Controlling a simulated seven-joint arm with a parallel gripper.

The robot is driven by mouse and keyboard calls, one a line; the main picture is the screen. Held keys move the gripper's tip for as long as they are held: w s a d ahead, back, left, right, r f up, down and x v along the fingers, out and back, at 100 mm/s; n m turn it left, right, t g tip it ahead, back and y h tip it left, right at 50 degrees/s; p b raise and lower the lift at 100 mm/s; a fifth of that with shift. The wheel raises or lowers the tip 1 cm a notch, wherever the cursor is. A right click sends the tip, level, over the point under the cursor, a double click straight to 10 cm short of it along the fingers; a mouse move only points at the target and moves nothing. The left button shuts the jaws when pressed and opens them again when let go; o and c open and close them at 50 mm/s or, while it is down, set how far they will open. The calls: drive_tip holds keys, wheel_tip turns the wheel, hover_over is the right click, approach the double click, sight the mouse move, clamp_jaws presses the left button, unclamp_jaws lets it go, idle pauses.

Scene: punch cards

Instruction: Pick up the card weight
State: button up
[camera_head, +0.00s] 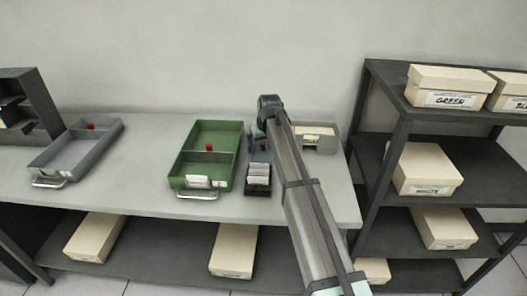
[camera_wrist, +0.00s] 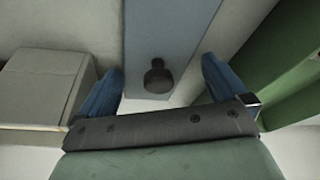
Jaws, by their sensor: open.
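A dark round knob (camera_wrist: 157,76) stands on a flat blue-grey plate (camera_wrist: 165,30) in the wrist view; this looks like the card weight, though I cannot be sure. My gripper (camera_wrist: 162,68) is open, with one blue finger on each side of the knob and a gap to both. Nothing is held.
A black box of white cards (camera_head: 258,178) stands in front of my gripper. A grey tray (camera_head: 75,150) and dark rack (camera_head: 40,97) are at left. A shelf (camera_head: 395,113) with cream boxes stands at right. The table (camera_head: 143,155) is clear between the trays.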

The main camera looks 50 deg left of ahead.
drive_tip(key=shift+c, duration=0.2)
drive_tip(key=c, duration=1.1)
